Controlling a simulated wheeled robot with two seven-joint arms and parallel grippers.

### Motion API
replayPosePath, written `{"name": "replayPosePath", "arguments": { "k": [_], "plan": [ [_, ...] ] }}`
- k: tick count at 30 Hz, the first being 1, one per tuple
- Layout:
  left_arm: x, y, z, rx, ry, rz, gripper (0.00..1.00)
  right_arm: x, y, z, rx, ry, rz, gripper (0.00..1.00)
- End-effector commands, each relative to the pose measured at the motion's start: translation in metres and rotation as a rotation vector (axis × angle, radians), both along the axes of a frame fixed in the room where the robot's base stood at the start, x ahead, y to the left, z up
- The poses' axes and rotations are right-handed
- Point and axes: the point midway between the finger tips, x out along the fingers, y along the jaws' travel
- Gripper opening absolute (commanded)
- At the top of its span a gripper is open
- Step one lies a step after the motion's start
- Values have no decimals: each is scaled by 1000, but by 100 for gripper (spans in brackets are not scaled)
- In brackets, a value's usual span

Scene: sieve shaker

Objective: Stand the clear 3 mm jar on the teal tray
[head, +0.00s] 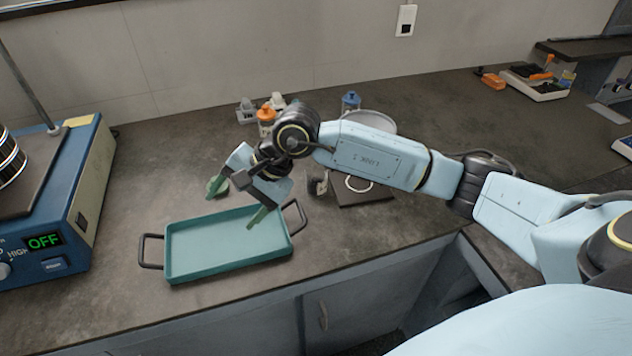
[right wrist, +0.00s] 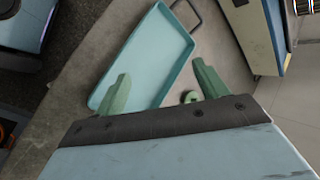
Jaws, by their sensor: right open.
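The teal tray (head: 205,272) lies flat and empty on the bench, with a dark handle at each end. It also shows in the right wrist view (right wrist: 168,62). My right gripper (head: 238,203) is open, with its green fingers pointing down above the tray's back edge. In the right wrist view the fingers (right wrist: 163,88) are spread, and a small round greenish thing (right wrist: 189,98) shows between them, close to one finger. I cannot tell what it is. I cannot make out the clear 3 mm jar for certain; my right arm hides part of the bench. My left gripper is not in view.
A blue shaker (head: 70,220) reading OFF stands at the left. Behind my arm are an orange-capped bottle (head: 266,119), a blue-capped bottle (head: 350,101), a pale round dish (head: 372,120) and a dark square plate (head: 375,194). The bench between shaker and tray is clear.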

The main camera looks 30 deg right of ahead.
Motion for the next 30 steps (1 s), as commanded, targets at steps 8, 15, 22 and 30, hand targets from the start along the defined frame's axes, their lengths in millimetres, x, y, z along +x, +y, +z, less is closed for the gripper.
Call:
{"name": "replayPosePath", "arguments": {
  "k": [8,15,22,30],
  "plan": [
    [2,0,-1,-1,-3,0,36,42,-159,16,-755,-87,61,73],
    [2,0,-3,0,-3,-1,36,48,-196,13,-898,-63,58,73],
    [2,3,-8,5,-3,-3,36,61,-205,-29,-894,-63,58,73],
    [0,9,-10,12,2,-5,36,69,-211,-50,-892,-67,58,73]
  ]
}}
